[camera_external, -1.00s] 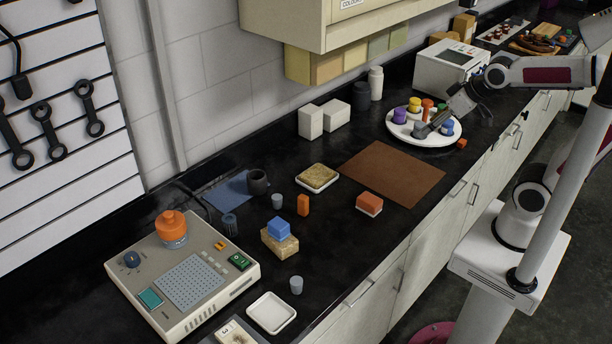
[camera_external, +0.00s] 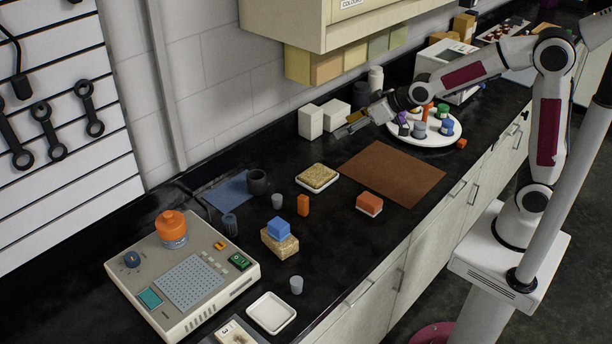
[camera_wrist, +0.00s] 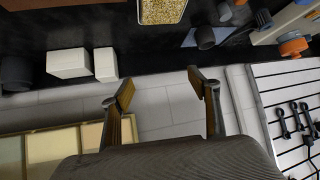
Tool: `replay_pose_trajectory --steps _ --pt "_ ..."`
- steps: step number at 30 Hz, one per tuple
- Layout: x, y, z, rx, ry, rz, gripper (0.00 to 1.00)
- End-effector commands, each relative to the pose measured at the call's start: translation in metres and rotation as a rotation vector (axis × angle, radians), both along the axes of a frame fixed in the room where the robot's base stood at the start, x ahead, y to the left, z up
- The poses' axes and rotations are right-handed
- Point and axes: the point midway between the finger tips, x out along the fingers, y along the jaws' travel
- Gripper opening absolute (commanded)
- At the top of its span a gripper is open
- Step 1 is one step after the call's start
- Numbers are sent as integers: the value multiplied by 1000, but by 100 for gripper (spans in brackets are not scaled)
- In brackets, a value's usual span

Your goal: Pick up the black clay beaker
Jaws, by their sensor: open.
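A black, open-topped beaker (camera_external: 258,183) stands upright on a blue cloth (camera_external: 232,192) left of centre on the counter. In the wrist view a dark cup that looks like it (camera_wrist: 206,39) is near the top, beyond the fingers. My gripper (camera_external: 349,125) is in the air by the white blocks, well right of the beaker and apart from it. In the wrist view my gripper (camera_wrist: 161,94) has its two fingers spread with nothing between them. A second dark vessel (camera_external: 361,92) stands at the back wall, partly hidden behind my arm.
White blocks (camera_external: 311,122) stand by the wall. A sponge in a white tray (camera_external: 317,178), a brown mat (camera_external: 393,172) and small blocks and cups lie around the counter. A grey instrument (camera_external: 185,280) is at the left. A round white tray (camera_external: 410,137) holds colourful pots.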

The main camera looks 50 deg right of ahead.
Motion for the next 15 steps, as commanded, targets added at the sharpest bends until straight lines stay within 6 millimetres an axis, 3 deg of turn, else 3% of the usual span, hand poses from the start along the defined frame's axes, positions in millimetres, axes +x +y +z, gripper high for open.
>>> replay_pose_trajectory --steps 15 --pt "72 89 -57 40 -123 87 61"
